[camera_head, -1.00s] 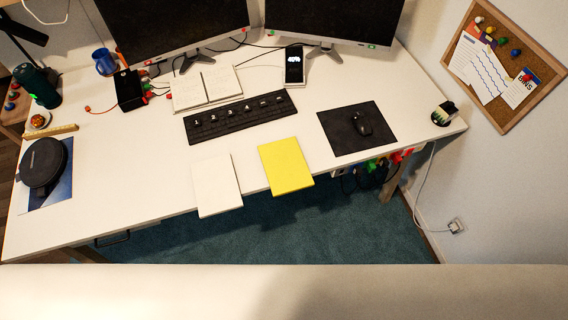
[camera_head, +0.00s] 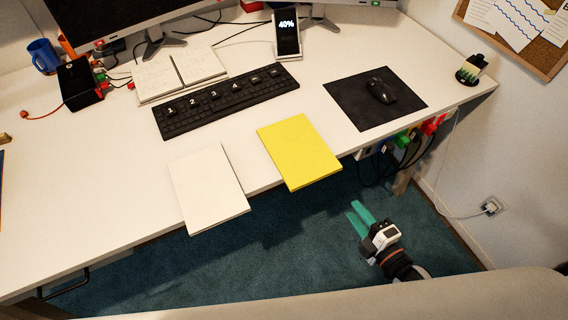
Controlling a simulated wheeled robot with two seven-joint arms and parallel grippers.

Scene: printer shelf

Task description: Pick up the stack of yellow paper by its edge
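The stack of yellow paper (camera_head: 299,151) lies flat on the white desk, and its near end sticks out past the desk's front edge. A stack of white paper (camera_head: 209,188) lies to its left and also overhangs the edge. My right gripper (camera_head: 358,213) has green fingers and is in front of the desk, low and to the right of the yellow stack. It is apart from the stack. Its fingers are spread with a gap between them and nothing in it. My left gripper is out of view.
The white desk (camera_head: 80,190) holds a black keyboard (camera_head: 226,100), an open notebook (camera_head: 180,75), a phone on a stand (camera_head: 287,35), and a mouse (camera_head: 381,90) on a black pad (camera_head: 350,103). Coloured plugs (camera_head: 410,138) and cables hang under the desk's right front edge.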

